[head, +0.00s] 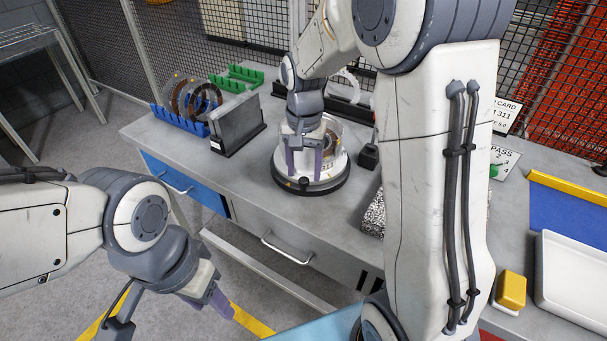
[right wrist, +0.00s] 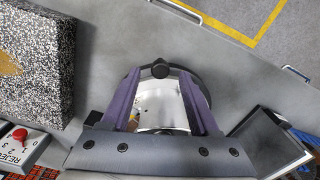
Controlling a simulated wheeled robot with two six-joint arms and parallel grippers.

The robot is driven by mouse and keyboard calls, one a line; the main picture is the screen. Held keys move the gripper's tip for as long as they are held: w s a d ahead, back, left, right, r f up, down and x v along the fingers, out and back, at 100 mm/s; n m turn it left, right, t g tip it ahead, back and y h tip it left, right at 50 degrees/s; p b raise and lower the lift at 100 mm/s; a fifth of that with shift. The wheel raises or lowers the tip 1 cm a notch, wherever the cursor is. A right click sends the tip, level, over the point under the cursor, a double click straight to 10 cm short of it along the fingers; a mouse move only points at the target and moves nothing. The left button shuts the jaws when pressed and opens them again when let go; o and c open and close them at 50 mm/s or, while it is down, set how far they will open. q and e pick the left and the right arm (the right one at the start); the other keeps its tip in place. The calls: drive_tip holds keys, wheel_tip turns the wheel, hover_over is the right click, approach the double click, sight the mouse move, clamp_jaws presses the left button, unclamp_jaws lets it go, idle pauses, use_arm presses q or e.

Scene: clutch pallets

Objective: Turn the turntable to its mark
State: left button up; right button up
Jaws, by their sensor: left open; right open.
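The turntable (head: 330,185) is a round white and silver plate on a black base, standing on the grey bench. A disc part stands on it, partly hidden by my right gripper. My right gripper (head: 304,172) points down over the turntable's front part, with its purple fingers apart. In the right wrist view the fingers lie on both sides of the silver plate (right wrist: 162,105), near a black knob (right wrist: 160,69) at its rim. I cannot tell whether they touch. The mark cannot be made out. My left gripper (head: 217,304) is open and empty, away from the bench above the floor.
A blue rack (head: 178,119) with ring discs, a grey upright box (head: 238,128) and green racks (head: 238,78) stand left of the turntable. A speckled block (head: 373,215) is close on its right. A white tray (head: 575,270) lies far right. The bench's front left is clear.

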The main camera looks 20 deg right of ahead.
drive_tip(key=shift+f, duration=1.1)
clamp_jaws()
idle(0.7)
